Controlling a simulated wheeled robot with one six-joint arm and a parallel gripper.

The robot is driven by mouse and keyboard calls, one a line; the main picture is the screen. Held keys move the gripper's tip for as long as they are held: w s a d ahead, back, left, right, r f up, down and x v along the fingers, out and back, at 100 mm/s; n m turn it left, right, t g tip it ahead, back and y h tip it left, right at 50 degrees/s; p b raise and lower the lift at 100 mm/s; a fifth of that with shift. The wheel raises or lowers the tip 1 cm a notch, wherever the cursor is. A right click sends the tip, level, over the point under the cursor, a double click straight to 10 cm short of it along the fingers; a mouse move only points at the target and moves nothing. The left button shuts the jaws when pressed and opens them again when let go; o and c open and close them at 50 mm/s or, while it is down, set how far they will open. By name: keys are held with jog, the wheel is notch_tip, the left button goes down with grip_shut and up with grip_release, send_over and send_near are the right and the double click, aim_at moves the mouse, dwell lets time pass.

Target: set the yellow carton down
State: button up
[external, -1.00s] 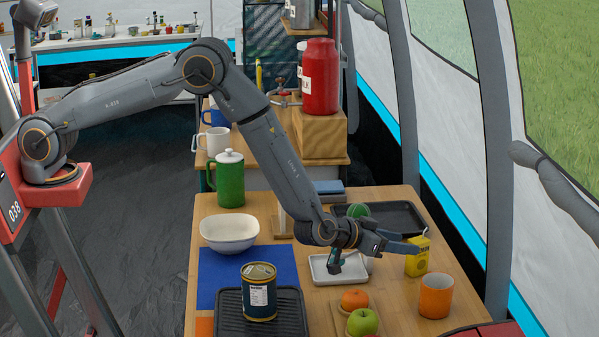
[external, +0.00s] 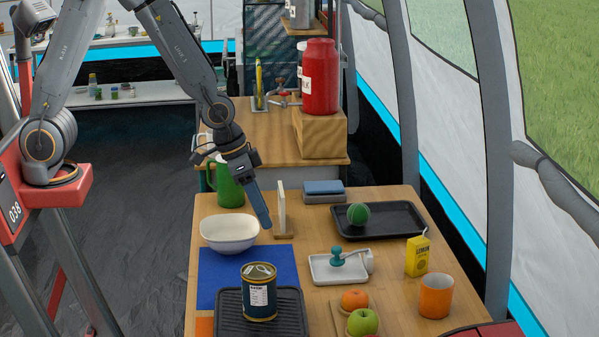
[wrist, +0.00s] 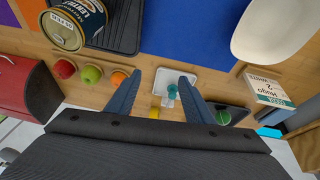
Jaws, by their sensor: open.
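The yellow carton (external: 417,257) stands upright on the wooden table, near the right edge, just behind the orange mug (external: 436,296). In the wrist view a small yellow patch, likely the carton (wrist: 154,113), shows far off between the fingers, mostly hidden by my gripper body. My gripper (external: 264,217) is open and empty. It is above the table's left part, near the white bowl and the upright book, well left of the carton and apart from it. Its two spread fingers show in the wrist view (wrist: 160,76) with nothing between them.
The white bowl (external: 230,243) and upright book (external: 282,211) are close to my gripper. A can (external: 259,298) stands on a ridged black tray (external: 290,318). A white dish (external: 322,274) holds a teal-handled object. A black tray (external: 400,215) with a green ball lies behind the carton.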

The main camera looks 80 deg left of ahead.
jog(key=s+a+g, duration=0.1)
jog(key=s, duration=0.7)
jog(key=s+a+r+g, duration=0.1)
jog(key=s+a+g, duration=0.1)
jog(key=s, duration=0.6)
jog(key=shift+s+a+r+m+g+y, duration=0.15)
jog(key=shift+s+r+m+g+y, duration=0.15)
jog(key=shift+s, duration=0.1)
